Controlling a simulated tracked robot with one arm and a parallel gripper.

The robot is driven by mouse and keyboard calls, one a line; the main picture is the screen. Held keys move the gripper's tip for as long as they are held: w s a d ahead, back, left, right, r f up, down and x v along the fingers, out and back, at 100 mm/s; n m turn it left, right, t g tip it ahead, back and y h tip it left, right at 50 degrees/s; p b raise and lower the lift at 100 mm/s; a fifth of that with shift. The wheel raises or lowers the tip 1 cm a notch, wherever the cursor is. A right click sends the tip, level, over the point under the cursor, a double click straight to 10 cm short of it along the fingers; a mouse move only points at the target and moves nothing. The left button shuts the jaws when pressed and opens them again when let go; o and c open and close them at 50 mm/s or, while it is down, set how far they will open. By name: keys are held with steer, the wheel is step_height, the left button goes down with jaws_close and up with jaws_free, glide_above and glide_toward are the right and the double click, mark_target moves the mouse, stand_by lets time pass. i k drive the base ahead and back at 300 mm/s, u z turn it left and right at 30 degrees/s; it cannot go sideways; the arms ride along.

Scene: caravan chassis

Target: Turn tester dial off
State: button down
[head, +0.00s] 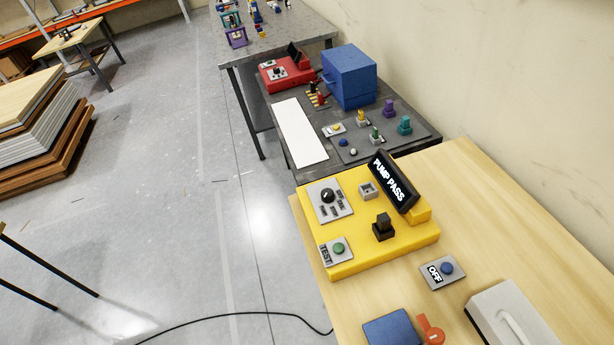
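A black display (393,182) on the tester reads "PUMP PASS". A green button (338,248) beside a "TEST" label is at its lower left. A black plug-like block (383,228) stands on the tester, next to a small grey socket (368,190). My gripper is not in view.
On the wooden bench (480,205) are a blue button by an "OFF" label (441,272), a blue block (391,328), an orange-red handle (430,330) and a pale grey case (515,318). A dark table behind holds a blue box (349,77) and a red tester (286,72).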

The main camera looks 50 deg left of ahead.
mark_target(327, 196)
steer(key=u, duration=1.2)
steer(key=k, duration=0.35)
steer(key=z, duration=0.15)
